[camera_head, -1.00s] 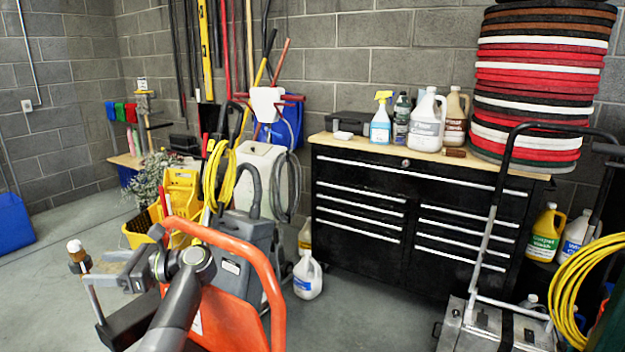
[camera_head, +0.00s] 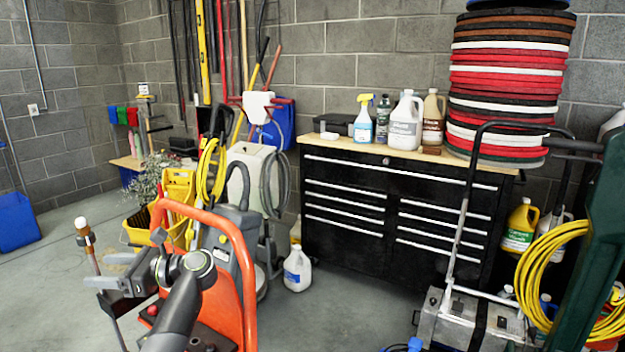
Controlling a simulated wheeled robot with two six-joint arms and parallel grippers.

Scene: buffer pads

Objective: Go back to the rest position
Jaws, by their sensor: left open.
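A tall stack of round buffer pads (camera_head: 508,85), in red, black, white and brown, stands on the right end of the wooden top of a black drawer cabinet (camera_head: 345,235). My left gripper (camera_head: 108,271) is at the lower left of the head view, with its jaws pointing left. It is open with nothing between the jaws, well away from the pads. My left arm partly covers an orange-framed machine (camera_head: 247,290). My right gripper is not in view.
Bottles (camera_head: 404,122) stand on the cabinet top. A wheeled metal case (camera_head: 470,318), a coiled yellow hose (camera_head: 540,270) and a dark green object (camera_head: 590,265) crowd the right. A yellow mop bucket (camera_head: 180,195) and a white jug (camera_head: 297,270) stand on the floor. Open floor (camera_head: 60,285) lies left.

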